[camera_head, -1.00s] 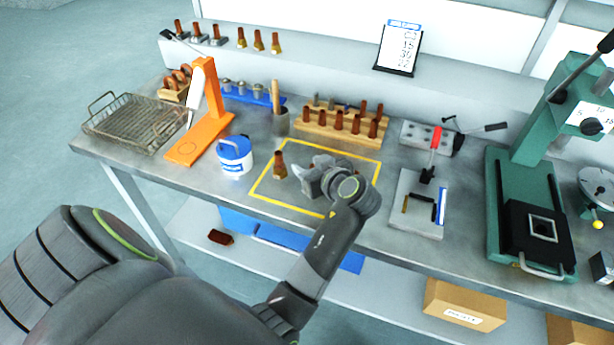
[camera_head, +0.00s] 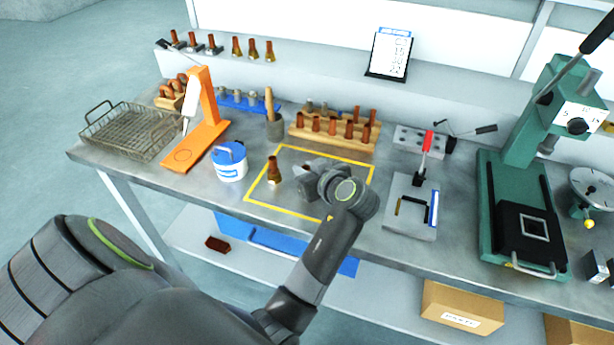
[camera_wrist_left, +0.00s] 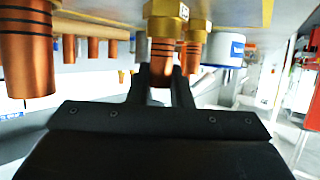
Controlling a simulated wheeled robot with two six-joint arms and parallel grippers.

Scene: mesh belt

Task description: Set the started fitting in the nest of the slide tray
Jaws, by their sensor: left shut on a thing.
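My left gripper (camera_head: 302,170) is low over the yellow-outlined area of the bench, pointing left. In the left wrist view it is shut on a copper-and-brass fitting (camera_wrist_left: 162,50), by the copper tube with dark bands; the brass hex part shows at the top of that inverted view. In the head view my gripper hides this fitting. A second fitting (camera_head: 274,170) stands upright inside the outline, left of my fingers, apart from them. The green press (camera_head: 510,190) at the right has a black slide tray (camera_head: 510,249) with a square nest (camera_head: 535,229). My right gripper is not in view.
A wooden rack (camera_head: 335,142) with several fittings stands behind my gripper. A blue-and-white tub (camera_head: 230,163) and an orange stand (camera_head: 205,135) are to the left. A grey fixture with a red-handled clamp (camera_head: 411,220) lies between my gripper and the press.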

